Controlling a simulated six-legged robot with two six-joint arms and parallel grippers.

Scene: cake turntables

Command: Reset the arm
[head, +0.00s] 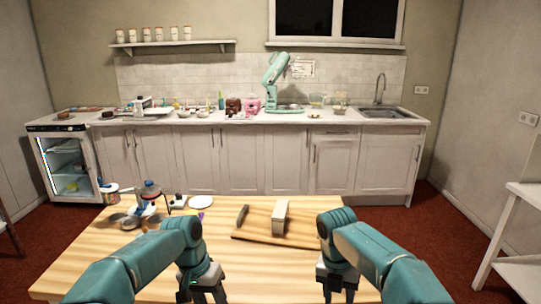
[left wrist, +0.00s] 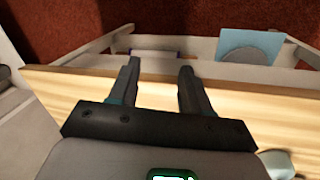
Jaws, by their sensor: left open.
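My left gripper (head: 207,296) hangs low over the near part of the wooden table (head: 110,270), its fingers partly cut off by the bottom edge of the head view. In the left wrist view the left gripper (left wrist: 159,66) has its two fingers apart with nothing between them, over the table edge. My right gripper (head: 337,293) points down over the near part of the table, to the right of the left one. Its fingers look apart and empty, and their tips are near the picture's bottom edge.
A cutting board (head: 262,226) with a pale block (head: 280,216) lies in front of the grippers. A blue square item (left wrist: 262,42) lies on a low shelf beyond the table edge.

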